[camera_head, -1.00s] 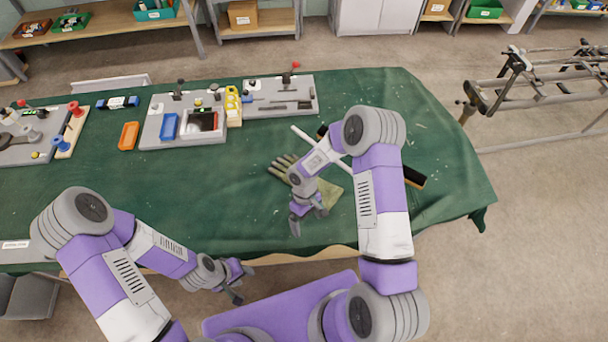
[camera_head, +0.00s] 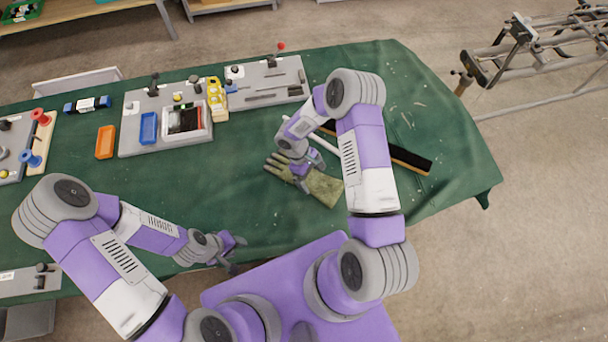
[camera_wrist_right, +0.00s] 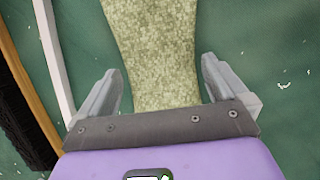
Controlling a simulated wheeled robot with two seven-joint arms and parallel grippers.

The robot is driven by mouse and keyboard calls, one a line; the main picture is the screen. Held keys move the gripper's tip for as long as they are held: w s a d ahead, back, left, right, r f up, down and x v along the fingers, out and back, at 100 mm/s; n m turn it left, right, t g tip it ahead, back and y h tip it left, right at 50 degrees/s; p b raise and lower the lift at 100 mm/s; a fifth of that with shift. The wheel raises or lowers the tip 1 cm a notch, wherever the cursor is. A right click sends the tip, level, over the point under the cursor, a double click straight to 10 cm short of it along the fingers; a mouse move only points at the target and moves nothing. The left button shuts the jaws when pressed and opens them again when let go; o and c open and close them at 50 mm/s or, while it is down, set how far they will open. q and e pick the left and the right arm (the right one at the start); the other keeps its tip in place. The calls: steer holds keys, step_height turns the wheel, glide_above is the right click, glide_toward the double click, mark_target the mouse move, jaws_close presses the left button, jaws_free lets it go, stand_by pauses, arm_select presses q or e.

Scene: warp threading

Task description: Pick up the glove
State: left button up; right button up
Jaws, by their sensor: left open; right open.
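An olive-green glove (camera_head: 322,187) lies flat on the green cloth-covered table, its fingers toward the left and its cuff toward the right. My right gripper (camera_head: 303,181) is over the glove's middle in the head view and hides part of it. In the right wrist view the glove (camera_wrist_right: 155,50) runs between the two open fingers of my right gripper (camera_wrist_right: 160,90), with cloth visible beside it. I cannot tell how high the fingers are above the cloth. My left gripper (camera_head: 236,254) is open and empty at the table's front edge.
A black brush with a wooden back (camera_head: 405,158) and a white bar (camera_head: 322,140) lie behind the glove; both also show in the right wrist view. Cloth left of the glove is clear.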

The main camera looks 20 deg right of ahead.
steer(key=shift+x, duration=0.85)
steer(key=shift+w+a+r, duration=0.1)
steer(key=c, duration=0.8)
